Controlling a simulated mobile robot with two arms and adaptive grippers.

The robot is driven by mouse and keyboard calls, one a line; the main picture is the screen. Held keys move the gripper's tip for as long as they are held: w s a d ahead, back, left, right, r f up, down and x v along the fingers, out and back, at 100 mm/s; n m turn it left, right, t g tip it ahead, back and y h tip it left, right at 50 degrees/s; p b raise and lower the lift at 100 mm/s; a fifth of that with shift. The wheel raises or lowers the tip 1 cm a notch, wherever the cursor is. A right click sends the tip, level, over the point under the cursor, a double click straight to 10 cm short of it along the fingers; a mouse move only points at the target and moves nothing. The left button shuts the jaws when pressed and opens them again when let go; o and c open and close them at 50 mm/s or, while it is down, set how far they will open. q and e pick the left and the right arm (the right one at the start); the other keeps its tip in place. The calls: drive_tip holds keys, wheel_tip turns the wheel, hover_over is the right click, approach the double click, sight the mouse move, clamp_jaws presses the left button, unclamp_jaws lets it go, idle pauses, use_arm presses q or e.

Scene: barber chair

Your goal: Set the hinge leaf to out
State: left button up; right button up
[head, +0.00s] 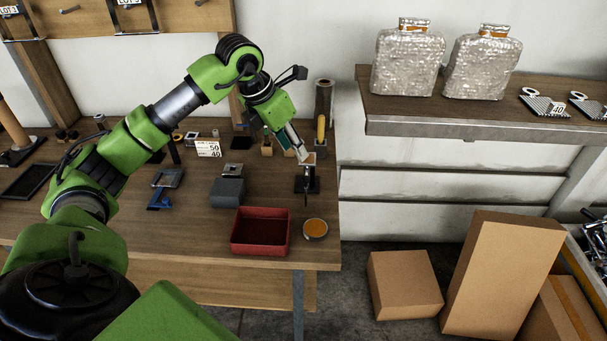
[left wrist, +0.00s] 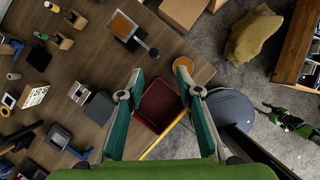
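The likely hinge is a small fixture (head: 312,185) with a dark base at the right end of the workbench. The left wrist view shows it as an orange-faced plate (left wrist: 122,26) in a grey frame, with a short arm ending in a dark knob (left wrist: 153,53). I cannot tell which way its leaf is set. My left gripper (head: 302,154) is just above and behind it in the head view. In the left wrist view the left gripper's teal fingers (left wrist: 158,72) are spread apart with nothing between the tips. A green and black part (left wrist: 288,119), perhaps my right gripper, shows far right.
A red tray (head: 260,250) and a round orange-filled dish (head: 315,229) sit at the bench's front right. A grey block (head: 228,191) and a price card (head: 208,149) stand left of the fixture. Cardboard boxes (head: 404,283) stand on the floor; two bottles (head: 408,65) are on the shelf.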

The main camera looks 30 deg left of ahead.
use_arm(q)
drive_tip(key=a, duration=0.1)
drive_tip(key=p, duration=0.3)
approach(306, 178)
drive_tip(key=x, duration=0.8)
clamp_jaws()
